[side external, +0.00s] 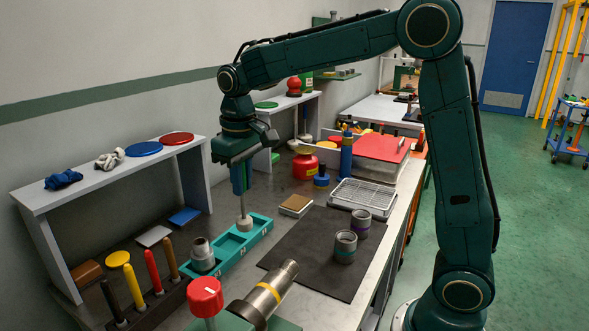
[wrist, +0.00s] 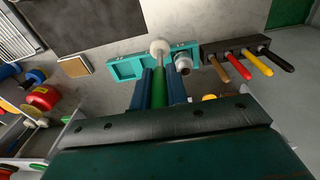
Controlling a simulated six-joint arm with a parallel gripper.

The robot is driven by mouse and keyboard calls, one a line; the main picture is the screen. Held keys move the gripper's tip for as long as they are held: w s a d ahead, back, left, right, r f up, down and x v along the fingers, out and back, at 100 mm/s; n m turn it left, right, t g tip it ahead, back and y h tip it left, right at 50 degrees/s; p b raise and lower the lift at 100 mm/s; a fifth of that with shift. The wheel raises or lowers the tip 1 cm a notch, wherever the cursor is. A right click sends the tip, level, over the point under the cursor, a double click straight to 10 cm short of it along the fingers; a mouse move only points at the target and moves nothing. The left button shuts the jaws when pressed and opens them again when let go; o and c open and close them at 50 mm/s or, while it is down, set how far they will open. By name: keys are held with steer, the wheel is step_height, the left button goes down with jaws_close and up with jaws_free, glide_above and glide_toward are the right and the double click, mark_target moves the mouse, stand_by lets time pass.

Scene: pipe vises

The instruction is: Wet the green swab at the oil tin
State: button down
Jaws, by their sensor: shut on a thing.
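My gripper (side external: 239,182) is shut on the green swab (side external: 243,208), which hangs upright, its pale round head downward. In the wrist view the swab's green handle (wrist: 159,88) sits between the two blue fingers (wrist: 161,78). The swab's head is at the teal tray (side external: 262,222); I cannot tell whether it is in a compartment or just above. The likely oil tin, a red tin with a yellow dished top (side external: 305,160), stands farther back on the bench, apart from the swab. It also shows at left in the wrist view (wrist: 44,98).
A grey pipe fitting (side external: 202,254) stands in the tray's near end. A rack of colored-handled tools (side external: 140,290) is at front left. A dark mat (side external: 310,250) with two pipe pieces lies to the right. A blue cylinder (side external: 346,155) stands right of the tin.

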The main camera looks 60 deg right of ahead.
steer(key=w+d+t+h, duration=0.1)
steer(key=w+d+t, duration=0.2)
steer(key=d, duration=2.9)
steer(key=shift+h, duration=0.3)
steer(key=f, duration=0.5)
steer(key=shift+s+a, duration=0.15)
steer(key=shift+a, duration=0.1)
steer(key=shift+f, duration=0.1)
steer(key=shift+f, duration=3.55)
steer(key=shift+r, duration=0.15)
